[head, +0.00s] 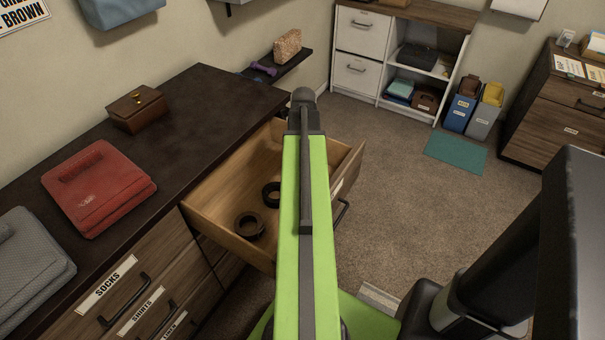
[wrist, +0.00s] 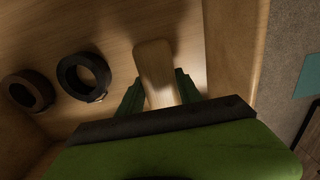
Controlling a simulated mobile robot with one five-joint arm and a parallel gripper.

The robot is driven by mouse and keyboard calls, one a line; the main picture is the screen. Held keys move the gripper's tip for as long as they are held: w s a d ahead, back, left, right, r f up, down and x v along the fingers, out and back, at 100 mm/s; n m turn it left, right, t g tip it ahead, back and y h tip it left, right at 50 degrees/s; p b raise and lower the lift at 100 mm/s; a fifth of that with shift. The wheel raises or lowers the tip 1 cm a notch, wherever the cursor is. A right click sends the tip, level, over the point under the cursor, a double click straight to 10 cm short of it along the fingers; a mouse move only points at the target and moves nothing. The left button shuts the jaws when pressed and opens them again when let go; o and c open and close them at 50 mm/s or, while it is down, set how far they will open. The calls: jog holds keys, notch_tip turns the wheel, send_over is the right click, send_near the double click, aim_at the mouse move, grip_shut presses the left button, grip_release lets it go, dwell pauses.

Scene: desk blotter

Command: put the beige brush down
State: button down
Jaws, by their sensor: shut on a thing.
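The beige brush (wrist: 155,62) shows in the wrist view as a pale, rounded block between the two dark green fingers of my gripper (wrist: 158,92). The gripper is shut on it. The brush is over the wooden floor of the open drawer (wrist: 110,25), close to the drawer's right wall in that view. I cannot tell whether the brush touches the drawer floor. In the head view my arm hides the gripper and the brush; the open drawer (head: 223,220) shows on both sides of the arm.
Two dark rolled belts (wrist: 83,76) (wrist: 27,91) lie in the drawer, left of the brush; both show in the head view (head: 270,194) (head: 249,226). The dresser top (head: 190,115) holds a red folded item (head: 98,187) and a brown box (head: 137,108). Carpet (head: 400,190) is open to the right.

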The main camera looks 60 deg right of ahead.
notch_tip(320, 180, down, 4)
jog(key=b, duration=0.3)
jog(key=shift+b, duration=0.4)
jog(key=shift+r, duration=0.25)
jog(key=shift+f, duration=0.2)
jog(key=c, duration=0.8)
grip_release()
notch_tip(320, 180, up, 12)
jog(key=p, duration=1.2)
jog(key=shift+r, duration=0.2)
